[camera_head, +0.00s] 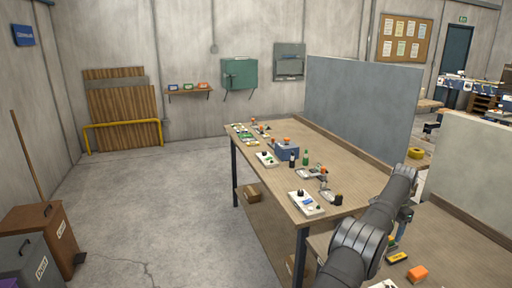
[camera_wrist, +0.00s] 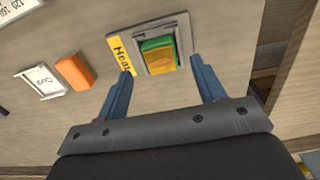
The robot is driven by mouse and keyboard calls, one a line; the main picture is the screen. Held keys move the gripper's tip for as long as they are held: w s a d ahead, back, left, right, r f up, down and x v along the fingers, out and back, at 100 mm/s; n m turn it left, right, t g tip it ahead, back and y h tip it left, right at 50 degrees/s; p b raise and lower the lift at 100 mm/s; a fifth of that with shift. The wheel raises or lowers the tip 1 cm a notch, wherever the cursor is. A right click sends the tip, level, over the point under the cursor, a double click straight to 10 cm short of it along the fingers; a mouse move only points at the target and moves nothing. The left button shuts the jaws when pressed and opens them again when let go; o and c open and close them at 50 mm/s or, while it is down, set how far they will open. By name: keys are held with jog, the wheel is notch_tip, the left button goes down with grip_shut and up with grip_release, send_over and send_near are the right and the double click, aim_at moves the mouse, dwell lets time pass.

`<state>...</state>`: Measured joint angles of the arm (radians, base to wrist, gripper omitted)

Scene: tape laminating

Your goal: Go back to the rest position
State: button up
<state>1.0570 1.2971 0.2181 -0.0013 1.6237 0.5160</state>
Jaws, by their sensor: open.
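My gripper (camera_wrist: 160,78) is open in the wrist view, with its two blue fingers spread apart. A green and yellow block (camera_wrist: 160,54) sits in a grey square frame (camera_wrist: 184,28) on the wooden surface, ahead of and between the fingertips. I see nothing held between the fingers. In the head view, my gripper (camera_head: 398,232) points down over the wooden surface at the lower right, partly hidden by my arm. I cannot tell the exact height of the fingertips above the surface.
A yellow label (camera_wrist: 122,54) lies beside the frame. In the head view, a wooden workbench (camera_head: 345,170) holds bottles and small devices. A grey partition (camera_head: 360,100) stands behind it.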

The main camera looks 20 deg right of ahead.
notch_tip(320, 180, down, 4)
jog(key=shift+r, duration=0.5)
